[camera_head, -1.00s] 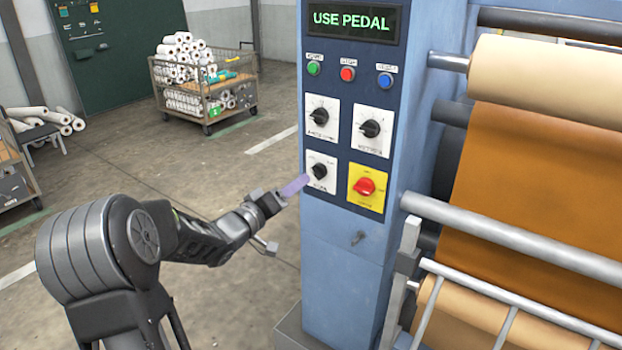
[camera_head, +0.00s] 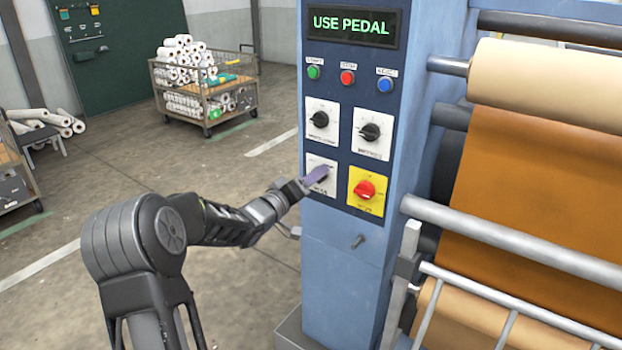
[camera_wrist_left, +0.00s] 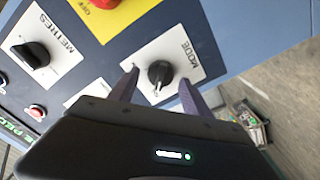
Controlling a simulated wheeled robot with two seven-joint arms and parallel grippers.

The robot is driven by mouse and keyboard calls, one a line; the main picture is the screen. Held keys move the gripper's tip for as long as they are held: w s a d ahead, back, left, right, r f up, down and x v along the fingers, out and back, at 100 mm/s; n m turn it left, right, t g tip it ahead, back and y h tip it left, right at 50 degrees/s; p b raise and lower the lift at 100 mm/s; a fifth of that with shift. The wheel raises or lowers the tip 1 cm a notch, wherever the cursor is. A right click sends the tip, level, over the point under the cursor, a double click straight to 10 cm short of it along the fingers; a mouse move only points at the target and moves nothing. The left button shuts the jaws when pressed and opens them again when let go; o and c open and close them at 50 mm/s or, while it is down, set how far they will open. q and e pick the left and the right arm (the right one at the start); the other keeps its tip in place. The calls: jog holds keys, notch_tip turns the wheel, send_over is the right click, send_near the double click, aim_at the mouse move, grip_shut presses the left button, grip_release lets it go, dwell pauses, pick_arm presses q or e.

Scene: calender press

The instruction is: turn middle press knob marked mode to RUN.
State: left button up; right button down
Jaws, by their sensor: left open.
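The MODE knob is black on a white plate (camera_head: 314,160), lower left on the blue press panel. In the head view my left gripper (camera_head: 316,176) is in front of it and hides most of the knob. In the left wrist view the MODE knob (camera_wrist_left: 160,72) shows between the two purple fingers of my left gripper (camera_wrist_left: 157,90). The fingers are open, one on either side of it; I cannot tell whether they touch it. A white mark on the knob points toward the gripper body. The position labels are too small to read.
A red knob (camera_head: 366,189) on a yellow plate sits right of MODE. The black METRES knob (camera_wrist_left: 32,54) and another black knob (camera_head: 320,119) are nearby. A display (camera_head: 351,24) reads USE PEDAL. Rollers (camera_head: 545,85) are at right; a cart (camera_head: 205,95) stands behind.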

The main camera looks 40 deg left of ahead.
pick_arm(q)
jog(key=shift+c, duration=0.5)
grip_shut()
